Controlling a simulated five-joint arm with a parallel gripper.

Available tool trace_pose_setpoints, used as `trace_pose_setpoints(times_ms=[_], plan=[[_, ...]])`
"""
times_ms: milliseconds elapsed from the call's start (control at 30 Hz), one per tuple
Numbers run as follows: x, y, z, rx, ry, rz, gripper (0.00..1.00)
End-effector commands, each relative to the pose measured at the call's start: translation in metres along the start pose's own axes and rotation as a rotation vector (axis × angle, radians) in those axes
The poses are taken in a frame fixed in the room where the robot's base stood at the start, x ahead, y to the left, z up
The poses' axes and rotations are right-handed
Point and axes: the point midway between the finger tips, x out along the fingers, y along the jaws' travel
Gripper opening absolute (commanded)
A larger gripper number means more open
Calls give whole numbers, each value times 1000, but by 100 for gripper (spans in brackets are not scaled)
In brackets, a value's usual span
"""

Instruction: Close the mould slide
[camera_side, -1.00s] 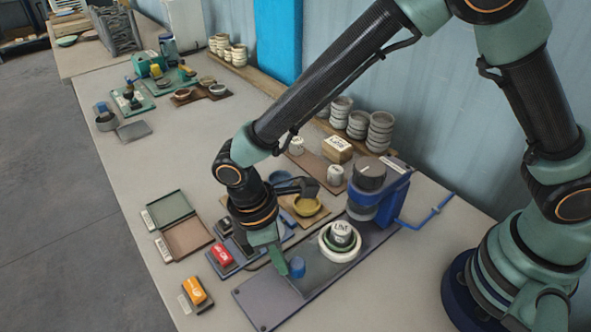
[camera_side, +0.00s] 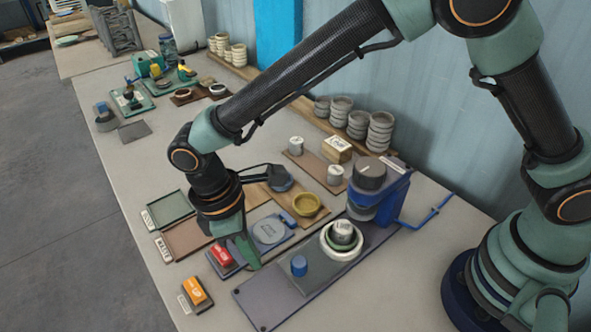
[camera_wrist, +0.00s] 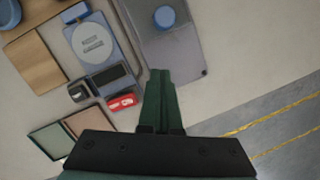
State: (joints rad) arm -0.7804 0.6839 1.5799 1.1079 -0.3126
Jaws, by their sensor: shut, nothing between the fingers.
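The mould slide (camera_side: 318,270) is a grey plate with a blue knob (camera_side: 299,266), lying on a longer dark base plate (camera_side: 262,305). A pale ring mould (camera_side: 343,252) with a labelled grey cylinder (camera_side: 343,232) in it sits at its far end, just in front of the blue press (camera_side: 380,197). My gripper (camera_side: 252,262) is shut and empty, left of the knob and apart from it. In the wrist view the shut fingers (camera_wrist: 161,78) point at the base plate's edge, with the knob (camera_wrist: 165,17) beyond them.
Open table lies left of the trays.

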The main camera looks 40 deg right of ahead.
Motion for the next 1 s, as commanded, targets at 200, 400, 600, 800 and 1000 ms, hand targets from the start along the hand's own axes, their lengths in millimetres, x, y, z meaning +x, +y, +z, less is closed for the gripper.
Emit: trace_pose_setpoints(times_ms=[200,400,600,800,1000], plan=[[-44,-3,-2,-1,4,3,0],[-64,-5,-2,-1,0,3,8],[-71,-4,11,41,30,9,65],[-71,-5,49,166,123,26,65],[-64,-7,81,269,202,35,65]])
